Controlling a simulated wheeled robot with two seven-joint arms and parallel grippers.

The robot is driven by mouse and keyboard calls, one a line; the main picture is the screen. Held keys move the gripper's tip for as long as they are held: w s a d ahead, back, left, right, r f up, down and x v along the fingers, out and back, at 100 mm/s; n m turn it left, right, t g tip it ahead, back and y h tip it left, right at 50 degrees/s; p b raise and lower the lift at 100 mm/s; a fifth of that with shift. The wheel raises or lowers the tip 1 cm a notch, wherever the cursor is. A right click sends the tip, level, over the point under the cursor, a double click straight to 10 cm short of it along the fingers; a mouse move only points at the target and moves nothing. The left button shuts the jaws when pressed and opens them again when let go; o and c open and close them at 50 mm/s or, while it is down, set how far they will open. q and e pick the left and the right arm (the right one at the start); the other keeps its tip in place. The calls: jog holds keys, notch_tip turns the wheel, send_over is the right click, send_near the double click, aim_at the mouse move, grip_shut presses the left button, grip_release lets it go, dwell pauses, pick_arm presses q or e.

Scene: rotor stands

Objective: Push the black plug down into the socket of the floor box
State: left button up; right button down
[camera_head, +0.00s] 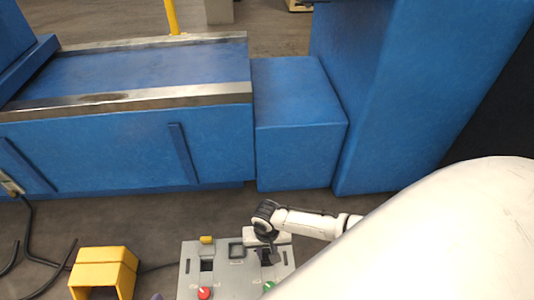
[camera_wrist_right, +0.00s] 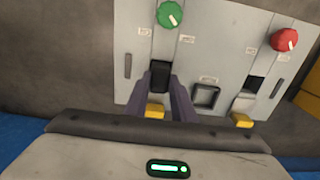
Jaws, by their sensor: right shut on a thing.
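The grey floor box (camera_head: 235,285) stands on the floor at the bottom middle of the head view. Its panel (camera_wrist_right: 215,45) fills much of the right wrist view. The black plug (camera_wrist_right: 160,76) is at the panel column below the green knob. My right gripper (camera_wrist_right: 166,85) is shut on the plug, one finger on each side. In the head view the right gripper (camera_head: 268,248) is over the box's right half. Whether the plug is fully seated cannot be told. A small purple-grey tip at the head view's bottom edge may be my left gripper (camera_head: 157,297).
The box carries a red knob (camera_head: 204,293), a green knob (camera_wrist_right: 169,14), yellow tabs and a square dark window (camera_wrist_right: 206,96). A yellow housing (camera_head: 103,262) stands to its left, with black cables beyond. Blue machinery (camera_head: 110,155) stands behind, with bare floor between.

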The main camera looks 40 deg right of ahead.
jog(key=shift+f, duration=0.3)
jog(key=c, duration=1.4)
grip_release()
